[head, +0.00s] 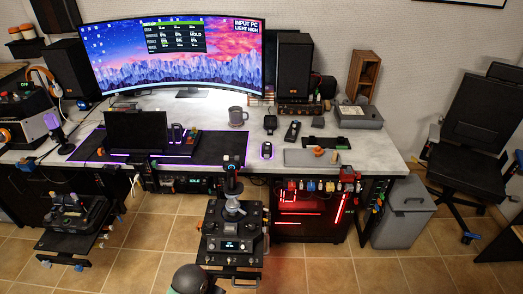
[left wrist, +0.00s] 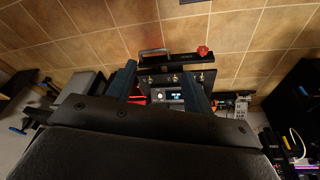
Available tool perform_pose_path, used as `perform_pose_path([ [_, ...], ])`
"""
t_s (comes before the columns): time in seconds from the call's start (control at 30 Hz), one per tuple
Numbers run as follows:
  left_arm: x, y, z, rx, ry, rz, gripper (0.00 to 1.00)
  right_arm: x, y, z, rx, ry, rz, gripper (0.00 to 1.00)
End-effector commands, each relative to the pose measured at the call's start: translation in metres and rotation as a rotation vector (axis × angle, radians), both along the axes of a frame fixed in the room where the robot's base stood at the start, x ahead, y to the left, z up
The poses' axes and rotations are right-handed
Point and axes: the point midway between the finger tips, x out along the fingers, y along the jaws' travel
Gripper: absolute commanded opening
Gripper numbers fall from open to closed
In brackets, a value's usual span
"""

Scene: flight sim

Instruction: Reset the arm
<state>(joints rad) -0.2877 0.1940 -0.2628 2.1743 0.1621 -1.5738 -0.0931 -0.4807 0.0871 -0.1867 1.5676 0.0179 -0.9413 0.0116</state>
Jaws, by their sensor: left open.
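My left gripper (left wrist: 160,68) shows in the left wrist view, its two blue fingers spread apart with nothing held between them. Behind and between the fingers is a black control box (left wrist: 170,95) with a small lit display. I cannot tell the distance from the fingers to the box. In the head view I cannot make out either gripper. A dark rounded shape at the bottom edge there is cut off, and I cannot tell what it is. My right gripper is not in view.
A desk (head: 385,150) holds a wide curved monitor (head: 170,60), speakers and a mug (head: 237,117). A joystick stand (head: 232,225) rises in front of it. A grey bin (head: 405,215) and a black chair (head: 480,130) are at right. Tiled floor (head: 330,270) is open in front.

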Motion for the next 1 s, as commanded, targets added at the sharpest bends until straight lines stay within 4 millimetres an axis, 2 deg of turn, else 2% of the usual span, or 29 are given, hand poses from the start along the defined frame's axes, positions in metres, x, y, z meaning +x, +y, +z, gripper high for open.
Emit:
perform_pose_path([
  [0.03, -0.017, 0.006, 0.007, -0.002, -0.005, 0.031, 0.52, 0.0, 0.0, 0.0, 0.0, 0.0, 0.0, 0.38],
  [0.1, -0.035, 0.014, 0.017, 0.002, -0.012, 0.071, 0.52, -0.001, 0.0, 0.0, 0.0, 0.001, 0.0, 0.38],
  [0.2, -0.055, 0.024, 0.03, 0.009, -0.023, 0.12, 0.52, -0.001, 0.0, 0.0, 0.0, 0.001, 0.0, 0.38],
  [0.4, -0.082, 0.039, 0.048, 0.021, -0.035, 0.184, 0.52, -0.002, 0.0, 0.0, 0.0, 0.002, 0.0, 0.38],
  [0.9, -0.12, 0.063, 0.076, 0.047, -0.053, 0.277, 0.52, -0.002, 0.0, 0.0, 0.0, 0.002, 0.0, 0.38],
  [1.0, -0.116, 0.062, 0.062, 0.047, -0.046, 0.277, 0.52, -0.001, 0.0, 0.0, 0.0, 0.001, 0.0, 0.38],
])
